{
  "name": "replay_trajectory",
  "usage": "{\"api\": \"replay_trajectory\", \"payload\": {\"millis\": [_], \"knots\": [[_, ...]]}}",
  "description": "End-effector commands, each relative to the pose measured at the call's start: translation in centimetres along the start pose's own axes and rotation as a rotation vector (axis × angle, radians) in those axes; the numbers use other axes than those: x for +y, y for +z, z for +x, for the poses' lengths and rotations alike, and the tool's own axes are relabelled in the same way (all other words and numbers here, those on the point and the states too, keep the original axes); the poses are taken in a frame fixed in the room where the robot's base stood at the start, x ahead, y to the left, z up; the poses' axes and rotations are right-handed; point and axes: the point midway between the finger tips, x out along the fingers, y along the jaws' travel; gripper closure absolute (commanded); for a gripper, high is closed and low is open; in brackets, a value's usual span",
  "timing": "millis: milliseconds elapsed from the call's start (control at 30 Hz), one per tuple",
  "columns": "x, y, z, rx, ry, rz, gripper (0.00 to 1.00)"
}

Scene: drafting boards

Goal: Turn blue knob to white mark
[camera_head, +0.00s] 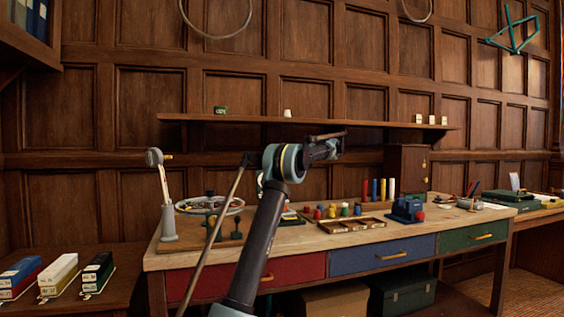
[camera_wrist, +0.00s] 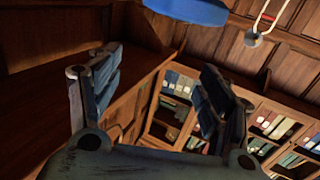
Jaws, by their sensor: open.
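I cannot make out the blue knob or a white mark for certain. A blue block-like device (camera_head: 405,211) with a red round part stands on the workbench (camera_head: 300,237), right of centre. A small blue piece (camera_head: 357,210) stands left of it among coloured pieces. My gripper (camera_head: 330,137) is raised above the bench, before the panelled wall, apart from everything on the bench. In the wrist view my gripper (camera_wrist: 155,85) has its two fingers spread, with nothing between them. A rounded blue object (camera_wrist: 187,10) is cut off at the top there; I cannot tell what it is.
A wall shelf (camera_head: 300,121) runs behind my gripper. The bench also holds a pale lever-like post (camera_head: 168,205), a wooden tray (camera_head: 345,226) and a wooden cabinet (camera_head: 405,168). Box files (camera_head: 58,275) lie on a left table. Bookcases (camera_wrist: 175,110) show in the wrist view.

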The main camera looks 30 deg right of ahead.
Motion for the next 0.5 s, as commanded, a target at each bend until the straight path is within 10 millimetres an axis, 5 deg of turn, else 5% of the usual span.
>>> {"api": "replay_trajectory", "payload": {"millis": [200, 500], "knots": [[0.1, -2.5, 0.0, 0.000, 0.000, 0.000, 0.29], [0.1, -3.4, 0.1, 0.000, 0.000, 0.000, 0.29]]}}
